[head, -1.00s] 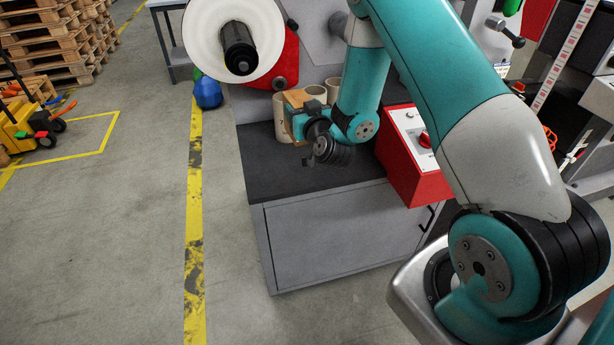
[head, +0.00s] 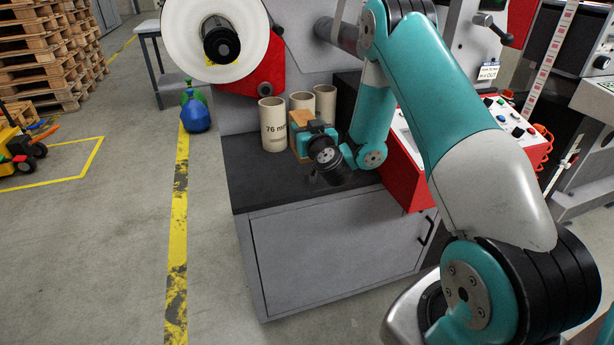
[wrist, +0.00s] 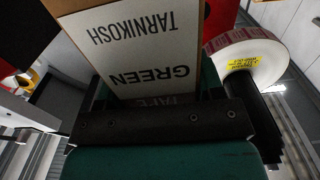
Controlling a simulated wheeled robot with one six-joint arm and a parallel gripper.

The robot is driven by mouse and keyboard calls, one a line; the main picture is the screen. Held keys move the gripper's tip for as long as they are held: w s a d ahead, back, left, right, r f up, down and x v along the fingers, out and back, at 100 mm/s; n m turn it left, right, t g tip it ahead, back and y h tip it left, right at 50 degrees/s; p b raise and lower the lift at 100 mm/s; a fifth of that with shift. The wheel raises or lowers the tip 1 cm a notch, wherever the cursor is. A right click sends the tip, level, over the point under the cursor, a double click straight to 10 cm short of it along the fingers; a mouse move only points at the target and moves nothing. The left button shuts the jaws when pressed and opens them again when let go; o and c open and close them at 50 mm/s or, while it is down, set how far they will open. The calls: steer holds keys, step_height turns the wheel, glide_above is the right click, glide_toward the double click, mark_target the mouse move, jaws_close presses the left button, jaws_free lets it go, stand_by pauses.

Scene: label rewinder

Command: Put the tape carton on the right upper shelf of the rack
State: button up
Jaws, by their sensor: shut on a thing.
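The tape carton is a brown cardboard box (head: 298,118), partly hidden behind my wrist in the head view. In the wrist view its pale labelled face (wrist: 150,50) fills the upper middle, with upside-down "TARNIKOSH GREEN" print. My gripper (wrist: 155,92) is shut on the carton; its dark palm lies across the bottom of the wrist view. In the head view my gripper (head: 312,130) is over or at the dark bench top, in front of cardboard cores. I cannot tell whether the carton touches the bench. I cannot make out the rack in either view.
Cardboard cores (head: 273,125) stand on the dark bench top (head: 262,185) beside the carton. A red control box (head: 403,170) is to the right. A large white roll (head: 215,35) overhangs at upper left. Open floor (head: 90,250) lies left of the cabinet.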

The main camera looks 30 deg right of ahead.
mark_target(307, 160)
step_height(307, 160, down, 10)
steer(key=b, duration=0.8)
steer(key=shift+r, duration=0.2)
steer(key=shift+f, duration=0.1)
steer(key=o, duration=1.1)
steer(key=shift+o, duration=0.2)
